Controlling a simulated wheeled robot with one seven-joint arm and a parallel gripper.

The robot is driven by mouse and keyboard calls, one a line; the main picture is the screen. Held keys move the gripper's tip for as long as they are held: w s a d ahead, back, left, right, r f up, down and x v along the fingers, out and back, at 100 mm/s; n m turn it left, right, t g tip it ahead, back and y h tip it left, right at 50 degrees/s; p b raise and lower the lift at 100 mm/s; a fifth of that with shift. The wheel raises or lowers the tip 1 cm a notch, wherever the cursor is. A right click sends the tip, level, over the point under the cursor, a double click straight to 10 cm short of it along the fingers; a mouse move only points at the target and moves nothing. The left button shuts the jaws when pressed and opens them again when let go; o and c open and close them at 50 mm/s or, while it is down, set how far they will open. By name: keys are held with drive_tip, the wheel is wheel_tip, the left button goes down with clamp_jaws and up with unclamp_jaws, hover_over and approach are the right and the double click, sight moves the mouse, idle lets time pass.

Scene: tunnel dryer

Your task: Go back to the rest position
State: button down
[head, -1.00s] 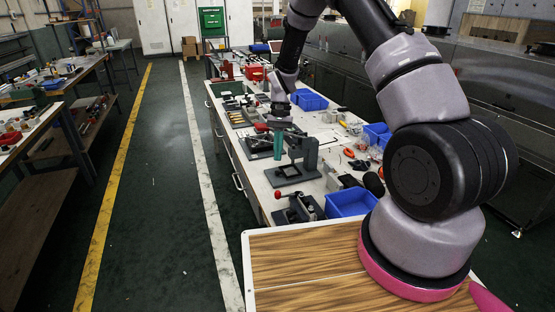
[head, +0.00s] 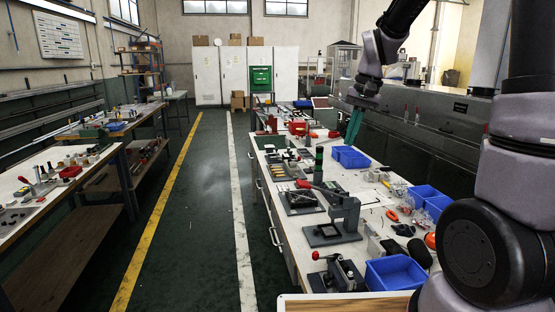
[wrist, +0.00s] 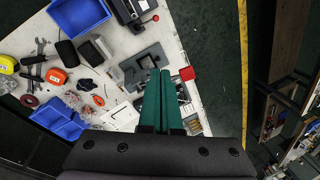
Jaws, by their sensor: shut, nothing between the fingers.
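My gripper (head: 351,138) hangs over the right side of the long workbench (head: 376,199) in the head view, its green fingers pointing down. In the wrist view my gripper (wrist: 160,74) has its two green fingers side by side, pressed together with nothing between them. Beneath it the wrist view shows the bench top with tools and blue bins. The fingers look clear of the bench items, though the exact height is hard to tell. My arm reaches in from the right of the head view.
A grey press-like fixture (head: 341,217), a small vise (head: 337,272) and blue bins (head: 396,272) stand on the bench. A grey machine (head: 455,124) runs along the right. The green floor aisle (head: 205,230) on the left is clear; another bench (head: 45,195) lies beyond the yellow line.

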drive_tip(key=s+d+r+t, duration=0.2)
drive_tip(key=s+r, duration=0.3)
drive_tip(key=s, duration=0.3)
drive_tip(key=s+d+r+t, duration=0.3)
drive_tip(key=s+r, duration=0.3)
drive_tip(key=s, duration=0.3)
drive_tip(key=shift+s+r+t, duration=0.2)
drive_tip(key=shift+s+t, duration=0.1)
drive_tip(key=shift+t, duration=0.3)
